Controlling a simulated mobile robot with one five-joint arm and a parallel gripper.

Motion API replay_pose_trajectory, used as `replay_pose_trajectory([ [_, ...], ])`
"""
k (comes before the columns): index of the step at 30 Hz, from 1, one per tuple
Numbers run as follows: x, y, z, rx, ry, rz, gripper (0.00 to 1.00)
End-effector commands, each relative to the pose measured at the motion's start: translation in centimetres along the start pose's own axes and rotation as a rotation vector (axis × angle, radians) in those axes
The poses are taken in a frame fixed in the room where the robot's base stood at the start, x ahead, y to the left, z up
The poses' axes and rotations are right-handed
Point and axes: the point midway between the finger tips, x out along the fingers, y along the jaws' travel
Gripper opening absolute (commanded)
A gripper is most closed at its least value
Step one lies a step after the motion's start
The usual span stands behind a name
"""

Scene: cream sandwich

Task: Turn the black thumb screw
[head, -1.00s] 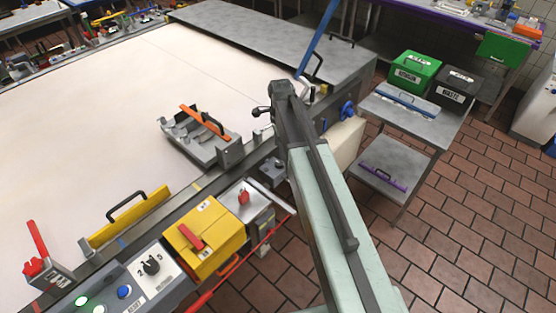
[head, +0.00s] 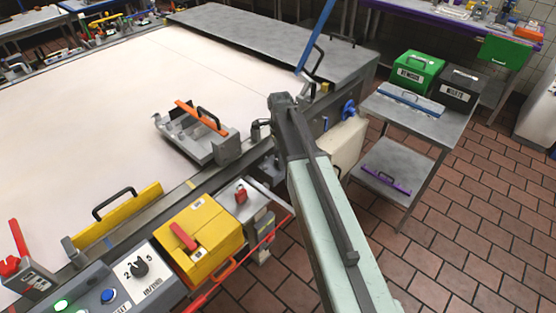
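My arm reaches from the bottom right to the rail at the table's near right edge. My gripper (head: 261,129) is mostly hidden at the arm's far end; a small dark curved piece shows just left of it, beside the grey block of the metal fixture. I cannot tell whether it is open or touching anything. I cannot make out the black thumb screw clearly; that spot is small and partly covered by my arm. The metal fixture (head: 184,142) with an orange bar and black handle lies on the white table (head: 90,120).
A yellow box (head: 203,232) and a control panel with a black dial (head: 138,268) stand at the near edge. A blue knob (head: 348,108) is right of my arm. A grey side table (head: 413,120) holds green and black bins. The tiled floor at right is clear.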

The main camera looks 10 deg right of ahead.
Motion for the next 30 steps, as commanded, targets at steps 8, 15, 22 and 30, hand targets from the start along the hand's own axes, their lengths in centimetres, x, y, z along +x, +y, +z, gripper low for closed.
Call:
replay_pose_trajectory([
  [8, 0.00, 0.04, 0.45, -0.004, -0.001, 0.002, 0.00],
  [15, 0.01, 0.08, 0.09, -0.057, -0.001, 0.003, 0.00],
  [22, 0.01, 0.07, -0.04, -0.208, 0.001, 0.004, 0.00],
  [30, 0.01, 0.02, -0.11, -0.460, 0.004, 0.005, 0.00],
])
